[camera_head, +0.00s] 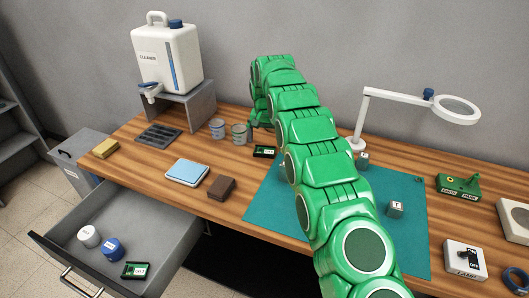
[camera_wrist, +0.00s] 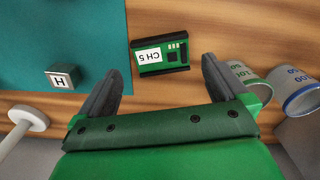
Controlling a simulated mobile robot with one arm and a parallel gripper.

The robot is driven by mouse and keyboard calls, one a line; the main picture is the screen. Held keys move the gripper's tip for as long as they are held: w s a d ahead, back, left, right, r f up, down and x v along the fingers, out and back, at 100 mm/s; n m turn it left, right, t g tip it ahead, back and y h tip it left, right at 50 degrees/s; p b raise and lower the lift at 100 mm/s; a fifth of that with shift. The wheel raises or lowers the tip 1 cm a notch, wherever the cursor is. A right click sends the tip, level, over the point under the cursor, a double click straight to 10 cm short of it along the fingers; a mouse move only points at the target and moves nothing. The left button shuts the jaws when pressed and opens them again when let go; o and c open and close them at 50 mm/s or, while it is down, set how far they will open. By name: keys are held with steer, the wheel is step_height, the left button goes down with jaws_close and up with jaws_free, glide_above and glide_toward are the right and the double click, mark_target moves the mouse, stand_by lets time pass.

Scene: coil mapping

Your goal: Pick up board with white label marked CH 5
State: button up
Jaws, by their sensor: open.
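The green board with a black edge and a white label reading CH 5 (camera_wrist: 160,54) lies flat on the wooden table, its label upside down in the wrist view. In the head view the board (camera_head: 264,152) lies just past the upper left edge of the teal mat. My gripper (camera_wrist: 161,66) is open and empty, its two dark fingers on either side of the board's near side in the wrist view. The fingers look apart from the board; their height above it is hard to tell. In the head view my own arm hides most of the gripper.
Two cups (camera_wrist: 291,88) stand close beside the right finger. A cube marked H (camera_wrist: 62,77) sits on the teal mat (camera_wrist: 60,30). A white lamp base (camera_wrist: 28,118) is at left. Another green board (camera_head: 135,270) lies in the open drawer (camera_head: 165,235).

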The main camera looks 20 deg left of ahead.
mark_target(264, 149)
steer(key=shift+w+a+f, duration=0.1)
steer(key=shift+w+f, duration=0.05)
steer(key=shift+f, duration=1.2)
steer(key=shift+w+a+f, duration=0.1)
steer(key=shift+w+f, duration=0.05)
steer(key=shift+f, duration=1.15)
steer(key=c, duration=0.8)
steer(key=shift+c, duration=0.2)
